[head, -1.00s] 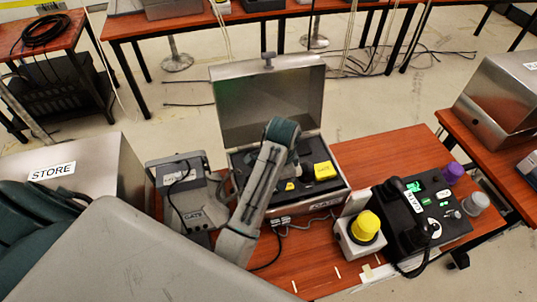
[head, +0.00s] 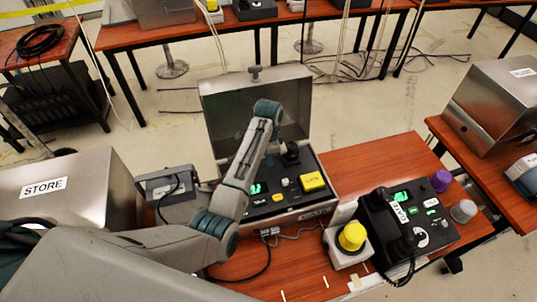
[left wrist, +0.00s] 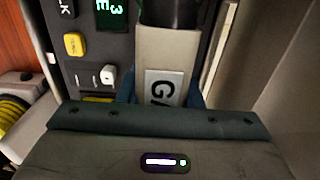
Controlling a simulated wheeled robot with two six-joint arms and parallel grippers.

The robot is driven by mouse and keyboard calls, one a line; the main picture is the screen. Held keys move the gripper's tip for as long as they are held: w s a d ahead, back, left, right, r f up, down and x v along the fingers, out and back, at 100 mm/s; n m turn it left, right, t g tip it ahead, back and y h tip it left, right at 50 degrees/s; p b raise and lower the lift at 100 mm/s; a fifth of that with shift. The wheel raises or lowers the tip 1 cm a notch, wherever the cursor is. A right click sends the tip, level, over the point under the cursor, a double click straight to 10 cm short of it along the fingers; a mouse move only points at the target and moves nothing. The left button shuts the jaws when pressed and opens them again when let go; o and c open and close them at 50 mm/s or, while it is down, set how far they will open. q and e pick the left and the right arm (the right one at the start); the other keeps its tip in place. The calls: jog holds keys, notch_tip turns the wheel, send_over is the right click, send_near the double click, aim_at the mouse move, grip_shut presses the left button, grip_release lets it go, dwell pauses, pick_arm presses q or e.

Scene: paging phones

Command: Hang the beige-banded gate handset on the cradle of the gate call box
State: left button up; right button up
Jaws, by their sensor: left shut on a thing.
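My left gripper (head: 287,150) is above the panel of an open metal case and is shut on a handset. In the left wrist view this handset (left wrist: 168,50) has a beige middle, a black far end and a label starting "GA". In the head view it is mostly hidden by my wrist. The case (head: 327,205) has a raised lid, a green display and a large yellow button. I cannot tell whether the handset touches the cradle. A grey unit (head: 170,186), marked GATE earlier, stands left of the case, partly behind my arm. My right gripper is out of view.
A black phone (head: 433,237) with its own dark handset (head: 390,222) and a yellow-topped beacon (head: 352,236) stand to the right. A metal STORE box (head: 75,200) is at the left. Cables lie on the front of the table; bare wood shows at the back right.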

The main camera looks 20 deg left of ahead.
pick_arm(q)
jog(key=shift+w+a, duration=0.15)
jog(key=shift+w, duration=0.9)
jog(key=shift+w+a+f+p, duration=0.1)
jog(key=shift+f+p, duration=0.2)
jog(key=shift+p, duration=0.1)
notch_tip(320, 180, down, 2)
jog(key=shift+f+p, duration=0.2)
jog(key=shift+p, duration=0.25)
jog(key=shift+f, duration=0.35)
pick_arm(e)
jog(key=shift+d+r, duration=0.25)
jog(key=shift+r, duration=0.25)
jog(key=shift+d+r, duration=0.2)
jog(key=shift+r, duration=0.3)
pick_arm(q)
jog(key=shift+f, duration=0.1)
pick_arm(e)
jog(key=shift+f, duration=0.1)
pick_arm(q)
jog(key=o, duration=1.1)
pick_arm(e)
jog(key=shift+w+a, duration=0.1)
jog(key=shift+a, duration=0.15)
